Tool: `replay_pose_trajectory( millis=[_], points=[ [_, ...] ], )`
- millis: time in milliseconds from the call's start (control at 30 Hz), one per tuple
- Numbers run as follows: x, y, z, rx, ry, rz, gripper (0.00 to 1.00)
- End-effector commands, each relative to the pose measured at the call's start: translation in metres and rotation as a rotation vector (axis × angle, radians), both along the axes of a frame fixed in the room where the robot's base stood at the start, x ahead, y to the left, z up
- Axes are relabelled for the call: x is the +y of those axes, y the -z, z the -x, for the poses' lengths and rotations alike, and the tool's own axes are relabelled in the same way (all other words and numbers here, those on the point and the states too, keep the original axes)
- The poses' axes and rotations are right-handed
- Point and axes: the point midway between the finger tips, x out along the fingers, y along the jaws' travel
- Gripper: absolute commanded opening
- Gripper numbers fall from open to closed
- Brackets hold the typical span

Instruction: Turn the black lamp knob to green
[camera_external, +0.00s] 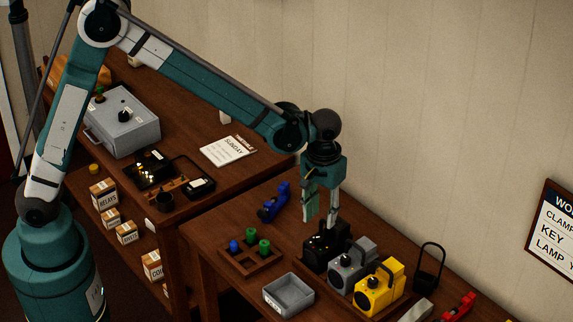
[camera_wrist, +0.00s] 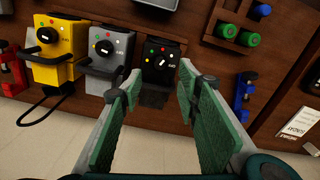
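The black lamp (camera_external: 322,250) stands at the left end of a row of lamps on the front table. In the wrist view its face (camera_wrist: 150,76) carries a round black knob (camera_wrist: 161,63), with small coloured dots around one side and pale lettering beside it. Which mark the knob points to is too small to tell for sure. My gripper (camera_external: 321,216) hangs fingers down just above the black lamp. In the wrist view my gripper (camera_wrist: 160,72) is open, its green-padded fingers apart with the lamp's face beyond the gap. Nothing is held, and contact with the knob does not show.
A grey lamp (camera_external: 351,266) and a yellow lamp (camera_external: 379,289) stand close beside the black one. A wooden rack (camera_external: 252,265) with green and blue pegs, a grey tray (camera_external: 288,294) and a blue clamp (camera_external: 274,203) lie nearby. A wall sign (camera_external: 556,232) is at the right.

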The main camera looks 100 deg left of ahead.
Motion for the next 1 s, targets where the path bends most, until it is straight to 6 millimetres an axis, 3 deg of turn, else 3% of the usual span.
replay_pose_trajectory(
  millis=[533, 1000],
  points=[
    [0.000, 0.006, 0.000, 0.000, 0.000, 0.000, 0.33],
    [0.000, 0.052, 0.000, 0.000, 0.000, 0.000, 0.33]
  ],
)
